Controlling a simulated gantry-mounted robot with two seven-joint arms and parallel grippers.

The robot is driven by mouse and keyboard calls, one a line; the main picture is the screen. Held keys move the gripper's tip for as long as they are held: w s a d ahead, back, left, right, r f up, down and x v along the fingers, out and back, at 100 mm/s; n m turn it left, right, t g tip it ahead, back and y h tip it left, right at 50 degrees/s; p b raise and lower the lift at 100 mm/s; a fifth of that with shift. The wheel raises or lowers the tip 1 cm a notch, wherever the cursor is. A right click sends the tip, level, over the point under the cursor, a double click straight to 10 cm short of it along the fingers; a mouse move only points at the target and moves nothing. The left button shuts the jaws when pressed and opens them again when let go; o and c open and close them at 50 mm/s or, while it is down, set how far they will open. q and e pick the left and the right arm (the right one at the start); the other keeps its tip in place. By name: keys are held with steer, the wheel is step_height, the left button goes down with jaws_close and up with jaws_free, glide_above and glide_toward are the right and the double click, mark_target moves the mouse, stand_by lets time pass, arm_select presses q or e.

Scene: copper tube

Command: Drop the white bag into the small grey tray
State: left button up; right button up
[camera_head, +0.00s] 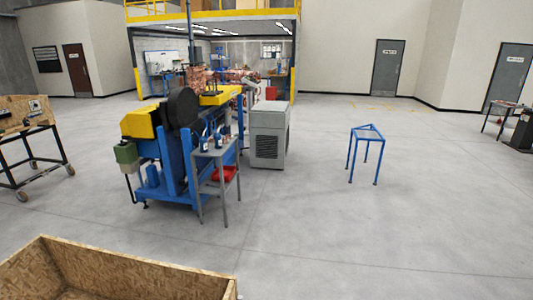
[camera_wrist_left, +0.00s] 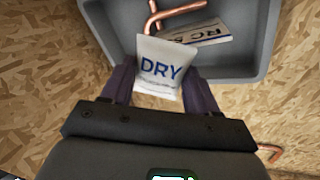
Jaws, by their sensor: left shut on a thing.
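The white bag (camera_wrist_left: 160,68), marked "DRY", sits between the dark fingers of my left gripper (camera_wrist_left: 160,85) in the left wrist view. The gripper is shut on it. The bag's upper part overlaps the near part of the small grey tray (camera_wrist_left: 262,45) in the picture. How high it is held above the tray is hard to tell. In the tray lie bent copper tube pieces (camera_wrist_left: 157,18) and a flat printed piece (camera_wrist_left: 205,35), partly hidden by the bag. My right gripper is in neither view.
Chipboard (camera_wrist_left: 38,65) surrounds the tray, with another copper tube end (camera_wrist_left: 270,152) at the lower right. In the head view, an open chipboard crate (camera_head: 150,272) stands at the bottom left.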

arm_select(q)
steer(key=o, duration=1.1)
steer(key=shift+o, duration=0.2)
steer(key=p+v, duration=0.7)
steer(key=v, duration=0.3)
steer(key=shift+r, duration=0.4)
steer(key=shift+s, duration=0.15)
